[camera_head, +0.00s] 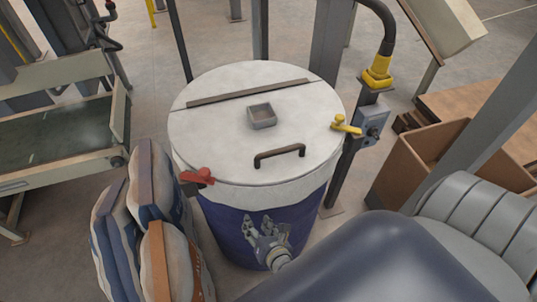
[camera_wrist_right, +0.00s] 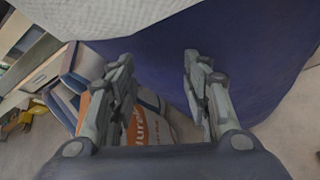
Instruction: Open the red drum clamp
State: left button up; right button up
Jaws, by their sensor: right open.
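The red drum clamp (camera_head: 198,176) sits on the front left rim of a blue drum (camera_head: 229,222) with a white lid (camera_head: 215,125). A yellow clamp (camera_head: 346,126) sits on the right side of the rim. My right gripper (camera_head: 263,226) is in front of the drum, below the lid rim and to the right of the red clamp, apart from it. In the right wrist view my right gripper (camera_wrist_right: 160,65) is open with nothing between its fingers, and the blue drum wall (camera_wrist_right: 160,48) fills the space ahead. The red clamp is not in the wrist view. My left gripper is not in view.
Several filled sacks (camera_head: 150,225) stand against the drum's left side, close below the red clamp. The lid carries a dark handle (camera_head: 279,155) and a small square tray (camera_head: 261,116). A brown box (camera_head: 408,165) stands at the right, and a conveyor (camera_head: 60,140) at the left.

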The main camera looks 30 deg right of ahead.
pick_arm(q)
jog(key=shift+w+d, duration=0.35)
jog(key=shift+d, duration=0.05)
pick_arm(e)
notch_tip(320, 180, down, 6)
jog(key=s+d+m+g, duration=0.1)
jog(key=d+m, duration=0.1)
jog(key=shift+s+d+m+g, duration=0.25)
jog(key=shift+m+g, duration=0.05)
jog(key=shift+g, duration=0.1)
jog(key=shift+r, duration=0.1)
